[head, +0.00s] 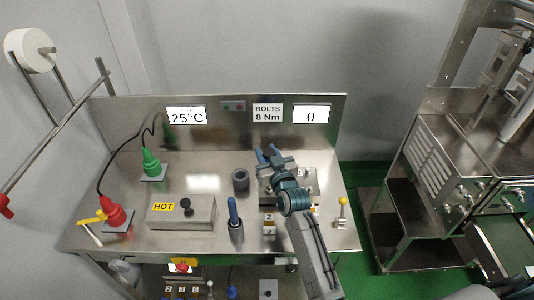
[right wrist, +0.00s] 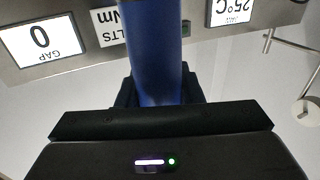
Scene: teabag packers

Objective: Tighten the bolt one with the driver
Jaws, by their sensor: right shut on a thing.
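My right gripper (head: 270,157) is shut on a blue cylindrical handle (right wrist: 155,50), which looks like the driver; it fills the space between the jaws in the right wrist view. In the head view the gripper is above the back right of the steel bench, and the driver's tip cannot be made out. A metal fixture (head: 306,174) is just right of the gripper, partly hidden by my arm. Bolt one cannot be picked out. The panel behind reads BOLTS 8 Nm (head: 267,112), and a display (head: 311,115) reads 0. My left gripper is not in view.
A dark cup-like holder (head: 240,179) stands left of the gripper. A blue-handled tool (head: 233,210) stands upright nearer the front, beside blocks marked 2 (head: 269,217). A box marked HOT (head: 180,213) and red (head: 113,213) and green (head: 151,163) corded cones are at left.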

